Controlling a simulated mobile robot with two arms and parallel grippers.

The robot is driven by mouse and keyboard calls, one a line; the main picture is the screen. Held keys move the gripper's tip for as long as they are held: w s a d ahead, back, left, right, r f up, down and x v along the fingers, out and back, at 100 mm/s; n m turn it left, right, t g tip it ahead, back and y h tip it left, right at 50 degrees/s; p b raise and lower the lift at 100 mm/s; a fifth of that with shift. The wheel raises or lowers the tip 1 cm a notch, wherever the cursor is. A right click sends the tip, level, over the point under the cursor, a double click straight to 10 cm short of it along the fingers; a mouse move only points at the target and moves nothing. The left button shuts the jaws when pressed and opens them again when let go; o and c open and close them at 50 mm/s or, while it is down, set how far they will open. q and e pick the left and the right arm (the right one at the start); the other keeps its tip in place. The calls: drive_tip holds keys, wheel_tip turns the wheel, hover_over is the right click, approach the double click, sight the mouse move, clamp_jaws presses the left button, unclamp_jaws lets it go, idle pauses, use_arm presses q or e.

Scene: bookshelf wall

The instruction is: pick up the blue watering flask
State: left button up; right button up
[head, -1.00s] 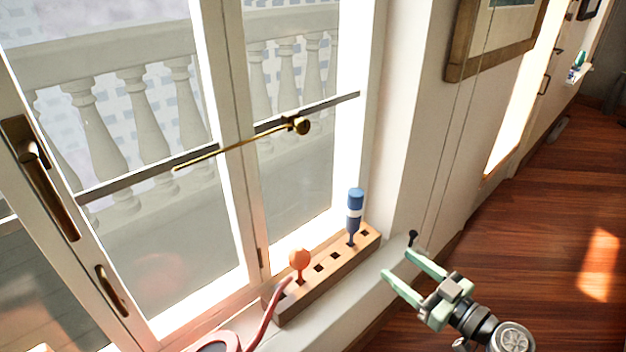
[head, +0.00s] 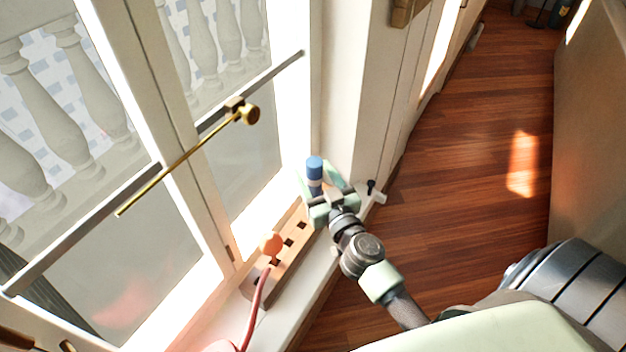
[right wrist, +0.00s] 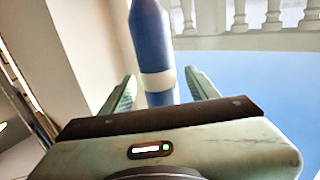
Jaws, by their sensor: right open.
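The blue watering flask (head: 314,172), blue with a white band, stands at the far end of the wooden block on the window sill. My right gripper (head: 318,182) is at the flask, and its palm hides the flask's lower part in the head view. In the right wrist view the flask (right wrist: 154,60) stands between the two open fingers (right wrist: 160,92), with a visible gap on the left side. The fingers do not appear closed on it. My left gripper is not in view.
The wooden block (head: 287,254) has several square holes and holds an orange round-headed piece (head: 271,243). A pink-red curved item (head: 257,305) lies nearer. A brass window rod (head: 185,156) crosses the window at left. A dark peg (head: 371,186) is just right of the gripper.

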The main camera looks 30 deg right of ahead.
drive_tip(key=shift+w+d, duration=0.15)
drive_tip(key=shift+w, duration=1.35)
clamp_jaws()
drive_tip(key=shift+r, duration=0.1)
